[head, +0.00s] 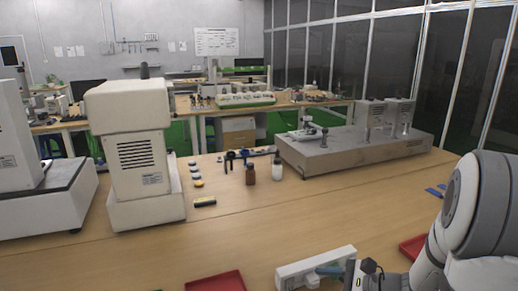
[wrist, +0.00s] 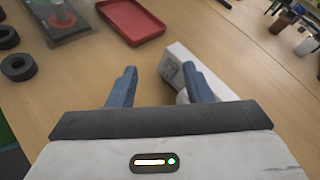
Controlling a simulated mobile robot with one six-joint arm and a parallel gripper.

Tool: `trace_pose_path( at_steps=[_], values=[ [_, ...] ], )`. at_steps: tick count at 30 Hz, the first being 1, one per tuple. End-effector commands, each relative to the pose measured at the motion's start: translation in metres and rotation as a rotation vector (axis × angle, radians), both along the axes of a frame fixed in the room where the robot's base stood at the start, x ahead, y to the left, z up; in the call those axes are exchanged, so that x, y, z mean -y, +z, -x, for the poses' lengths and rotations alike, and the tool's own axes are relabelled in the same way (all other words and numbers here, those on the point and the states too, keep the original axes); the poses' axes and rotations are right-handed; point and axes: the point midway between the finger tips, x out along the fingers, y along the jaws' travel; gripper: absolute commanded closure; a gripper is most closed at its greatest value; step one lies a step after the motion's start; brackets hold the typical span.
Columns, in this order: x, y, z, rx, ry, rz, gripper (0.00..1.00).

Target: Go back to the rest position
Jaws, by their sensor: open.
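My gripper shows in the wrist view (wrist: 157,85), with its two blue fingers spread apart and nothing between them. Bare wooden table (wrist: 85,97) lies below the fingers. A white box-like device (wrist: 180,68) is just beyond the right finger; I cannot tell whether they touch. In the head view my arm reaches in from the lower right, and the gripper (head: 352,275) is at the bottom edge, in front of the white device (head: 318,262). Its fingers are hard to make out there.
A red tray (head: 215,282) lies at the bottom; a red tray (wrist: 132,20) also shows in the wrist view. Black rings (wrist: 18,66) lie at left there. A brown bottle (head: 250,174), a white bottle (head: 277,170) and a tall white instrument (head: 140,150) stand farther back.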

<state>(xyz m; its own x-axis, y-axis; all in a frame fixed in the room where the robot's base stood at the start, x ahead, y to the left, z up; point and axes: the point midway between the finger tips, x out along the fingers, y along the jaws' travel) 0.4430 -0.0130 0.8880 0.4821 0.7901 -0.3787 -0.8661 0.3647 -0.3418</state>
Motion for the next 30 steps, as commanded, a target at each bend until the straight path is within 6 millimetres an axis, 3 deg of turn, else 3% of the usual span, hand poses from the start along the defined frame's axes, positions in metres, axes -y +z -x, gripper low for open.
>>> trace_pose_path(
  at_steps=[1, 5, 8, 12, 18, 21, 30],
  values=[
    [-0.021, 0.020, 0.017, 0.028, 0.131, 0.096, 0.55],
    [-0.052, 0.042, 0.064, 0.103, 0.460, 0.362, 0.55],
    [-0.058, 0.057, 0.096, 0.181, 0.696, 0.580, 0.55],
    [-0.049, 0.082, 0.127, 0.313, 0.993, 0.897, 0.55],
    [-0.025, 0.120, 0.140, 0.489, 1.274, 1.270, 0.55],
    [-0.018, 0.132, 0.140, 0.540, 1.345, 1.377, 0.55],
    [-0.014, 0.138, 0.140, 0.565, 1.378, 1.431, 0.55]
  ],
)
